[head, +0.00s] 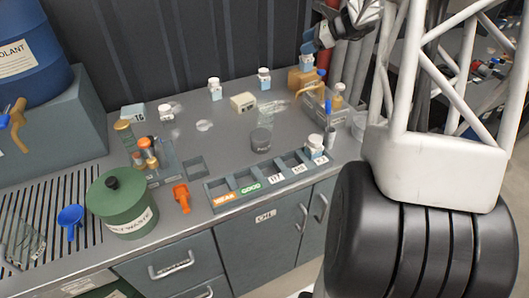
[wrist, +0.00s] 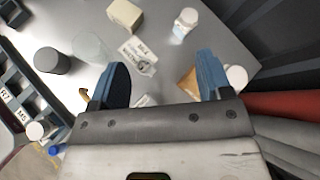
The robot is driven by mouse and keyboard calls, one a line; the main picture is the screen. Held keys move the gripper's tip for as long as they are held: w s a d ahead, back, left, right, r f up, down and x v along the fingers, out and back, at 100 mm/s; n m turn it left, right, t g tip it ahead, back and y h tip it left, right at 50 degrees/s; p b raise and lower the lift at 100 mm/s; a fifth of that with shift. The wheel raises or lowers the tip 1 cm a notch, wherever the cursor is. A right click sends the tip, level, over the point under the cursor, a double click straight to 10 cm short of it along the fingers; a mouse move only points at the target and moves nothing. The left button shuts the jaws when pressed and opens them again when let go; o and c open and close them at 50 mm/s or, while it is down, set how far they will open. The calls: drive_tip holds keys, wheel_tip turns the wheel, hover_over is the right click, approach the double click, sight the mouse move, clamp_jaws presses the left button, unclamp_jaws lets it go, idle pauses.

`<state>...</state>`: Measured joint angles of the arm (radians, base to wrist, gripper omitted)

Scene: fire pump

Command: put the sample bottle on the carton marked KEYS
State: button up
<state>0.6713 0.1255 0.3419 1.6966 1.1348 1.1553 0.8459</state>
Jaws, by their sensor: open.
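My gripper (head: 309,46) is open at the back right of the bench; its two blue fingers spread apart in the wrist view (wrist: 162,72), with nothing seen held between them. A white-capped bottle (head: 306,62) shows just below the fingers in the head view, seemingly on a tan carton (head: 299,80). In the wrist view a white cap (wrist: 237,77) lies just outside the right finger, beside the tan carton (wrist: 187,83), partly hidden by the finger. I cannot read KEYS on any carton. Similar white-capped bottles stand at the back (head: 264,78), (head: 214,89) and left (head: 166,113).
A cream box (head: 243,102) and dark cup (head: 261,141) stand mid-bench. A compartment rack (head: 250,184) with a bottle (head: 315,147) runs along the front. A clear tray (head: 315,103) with upright items is near my gripper. A ribbed wall closes the back.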

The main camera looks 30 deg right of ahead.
drive_tip(key=s+a+r+n+g+h, duration=0.15)
drive_tip(key=s+a+n, duration=0.3)
drive_tip(key=a, duration=0.45)
drive_tip(key=s+a+r+n+g, duration=0.2)
drive_tip(key=s+a+n, duration=0.1)
drive_tip(key=s+a, duration=0.4)
drive_tip(key=s+a+r+n+g+h, duration=0.1)
drive_tip(key=s+a+n+g, duration=0.2)
drive_tip(key=a, duration=0.7)
drive_tip(key=s+a+f+n+h, duration=0.1)
drive_tip(key=s+a+n, duration=0.3)
drive_tip(key=s, duration=0.5)
drive_tip(key=s+a+f+n+h, duration=0.1)
drive_tip(key=s+a+n, duration=0.3)
drive_tip(key=s, duration=0.5)
drive_tip(key=s+a+f+n+h, duration=0.2)
drive_tip(key=s+a+n+h, duration=0.1)
drive_tip(key=s, duration=0.7)
drive_tip(key=shift+a+n+t, duration=0.35)
drive_tip(key=shift+a+n, duration=0.2)
drive_tip(key=shift+n, duration=0.7)
